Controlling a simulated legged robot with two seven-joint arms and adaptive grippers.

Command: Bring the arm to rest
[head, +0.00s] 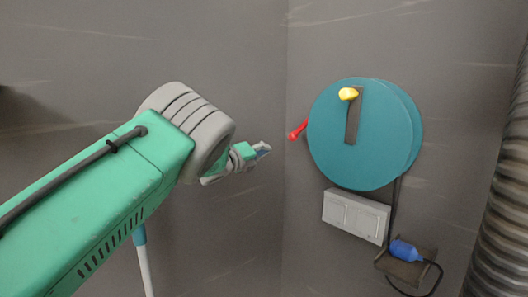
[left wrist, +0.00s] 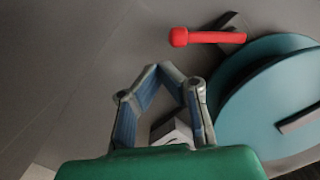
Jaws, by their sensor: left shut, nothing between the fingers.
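My left arm comes in from the left in the head view, green with a grey ribbed joint. My left gripper (head: 264,149) is at its end, in front of the grey wall and left of a teal disc. In the left wrist view the left gripper (left wrist: 167,70) has its blue-grey fingertips close together, with nothing held. It is apart from the disc and from a red handle. My right gripper is in neither view.
The teal disc (head: 335,150) has a yellow knob (head: 348,94) on a dark bar. The red handle (head: 298,131) sticks out at its left. Below are a white box (head: 355,215) and a blue plug (head: 404,250). A ribbed hose (head: 505,190) runs down the right edge.

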